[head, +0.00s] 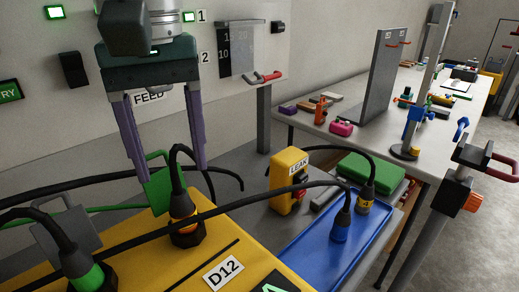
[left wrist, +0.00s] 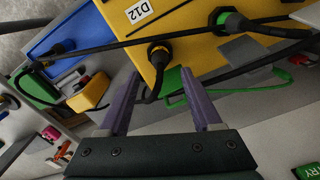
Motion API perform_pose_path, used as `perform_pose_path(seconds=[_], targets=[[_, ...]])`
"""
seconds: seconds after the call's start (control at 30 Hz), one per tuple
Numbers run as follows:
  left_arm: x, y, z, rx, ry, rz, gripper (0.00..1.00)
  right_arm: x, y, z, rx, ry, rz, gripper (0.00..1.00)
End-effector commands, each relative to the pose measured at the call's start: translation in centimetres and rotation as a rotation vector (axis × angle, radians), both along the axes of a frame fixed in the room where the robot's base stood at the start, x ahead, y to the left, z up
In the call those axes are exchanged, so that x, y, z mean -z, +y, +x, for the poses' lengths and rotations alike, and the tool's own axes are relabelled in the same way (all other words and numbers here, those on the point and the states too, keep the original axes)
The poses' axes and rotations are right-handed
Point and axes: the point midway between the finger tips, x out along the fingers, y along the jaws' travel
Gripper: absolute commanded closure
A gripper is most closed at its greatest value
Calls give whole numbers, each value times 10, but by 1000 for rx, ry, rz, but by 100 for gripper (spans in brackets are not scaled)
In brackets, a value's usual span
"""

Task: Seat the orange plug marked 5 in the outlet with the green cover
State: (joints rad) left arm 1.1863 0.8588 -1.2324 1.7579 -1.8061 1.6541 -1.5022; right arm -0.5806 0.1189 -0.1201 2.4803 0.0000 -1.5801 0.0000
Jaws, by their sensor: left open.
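The orange plug (head: 183,207) stands upright in a black round outlet (head: 187,238) on the yellow box, its black cable rising from the top. I cannot read its number or tell how deep it sits. The green cover (head: 158,192) stands raised beside this outlet; it also shows in the left wrist view (left wrist: 174,86). My left gripper (head: 170,170) points down, its purple fingers open on either side of the plug's cable and the cover. In the left wrist view the orange plug (left wrist: 158,52) lies just beyond the open fingertips (left wrist: 160,72). My right gripper is not in view.
A green plug (head: 90,272) sits on the box near a grey cover (head: 70,232). Black cables cross the yellow box (head: 140,262). A blue tray (head: 300,258) holds a blue plug (head: 340,226) and a yellow-banded plug (head: 365,201). A yellow LEAK unit (head: 287,180) stands behind.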

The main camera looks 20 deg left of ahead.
Motion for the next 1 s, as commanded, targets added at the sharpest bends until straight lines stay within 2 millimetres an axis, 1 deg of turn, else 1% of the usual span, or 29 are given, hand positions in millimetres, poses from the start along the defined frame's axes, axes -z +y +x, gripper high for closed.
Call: perform_pose_path(seconds=[0.03, 0.13, 0.2, 0.33, 0.43, 0.87, 0.93, 0.97, 1.0], targets=[[-11, 0, 1, 0, -6, -1, 34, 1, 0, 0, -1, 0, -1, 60], [-30, 0, 1, 1, -5, -1, 34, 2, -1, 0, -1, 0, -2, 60], [-39, 0, 1, 1, -3, -1, 34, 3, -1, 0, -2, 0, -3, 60], [-50, 0, 0, 1, -1, -1, 34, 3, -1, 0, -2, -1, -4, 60], [-53, 0, 0, 1, 1, -1, 34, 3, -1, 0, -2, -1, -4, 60], [-52, -2, 0, 1, 1, -7, 34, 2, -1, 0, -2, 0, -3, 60], [-50, -12, -2, 3, 4, -44, 34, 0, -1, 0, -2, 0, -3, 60], [-49, -21, -3, 4, 6, -77, 34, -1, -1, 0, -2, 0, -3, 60], [-48, -37, -5, 3, 10, -136, 34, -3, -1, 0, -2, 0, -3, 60]])
